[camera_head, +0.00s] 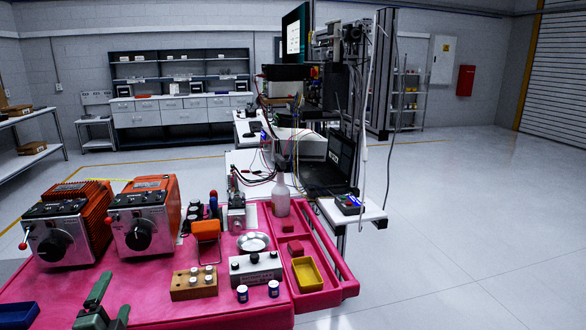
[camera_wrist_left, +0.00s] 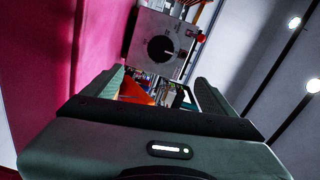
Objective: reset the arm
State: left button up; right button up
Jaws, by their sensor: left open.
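My left gripper (camera_head: 111,302) shows at the bottom left of the head view, over the front of the pink cart top (camera_head: 160,308). Its two grey-green fingers stand apart with nothing between them. In the left wrist view the fingers (camera_wrist_left: 160,88) are also spread and empty. Beyond them is a grey panel with a black knob (camera_wrist_left: 160,48) and a red-tipped lever. My right gripper is in neither view.
Two orange units with black knobs (camera_head: 58,235) (camera_head: 141,230) stand behind the left gripper. A wooden block with pegs (camera_head: 193,292), a grey box (camera_head: 256,276), small jars (camera_head: 242,294) and a yellow tray (camera_head: 307,274) sit to its right. A blue tray (camera_head: 18,315) lies at left. The floor at right is clear.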

pick_arm(q)
jog(key=s+d+f+n+g, duration=0.45)
jog(key=s+f, duration=0.25)
jog(key=s, duration=0.2)
jog(key=s+d+f+n+g, duration=0.4)
jog(key=s+d+f, duration=0.2)
jog(key=s+f, duration=0.2)
jog(key=s+d+f+n+g+h, duration=0.25)
jog(key=s+d, duration=0.25)
jog(key=s, duration=0.4)
jog(key=s+d+f+n+g+h, duration=0.1)
jog(key=s+d+g+h, duration=0.15)
jog(key=s+d, duration=0.45)
jog(key=s+a+f+g, duration=0.1)
jog(key=s+f, duration=0.1)
jog(key=f, duration=1.1)
jog(key=s+a+f+g, duration=0.1)
jog(key=f, duration=1.2)
jog(key=s+a+f+g+y, duration=0.1)
jog(key=s+a+f, duration=0.1)
jog(key=s+f, duration=1.3)
jog(key=shift+s+a+f+m, duration=0.25)
jog(key=shift+s+a+m, duration=0.15)
jog(key=shift+s, duration=0.6)
jog(key=shift+c, duration=0.4)
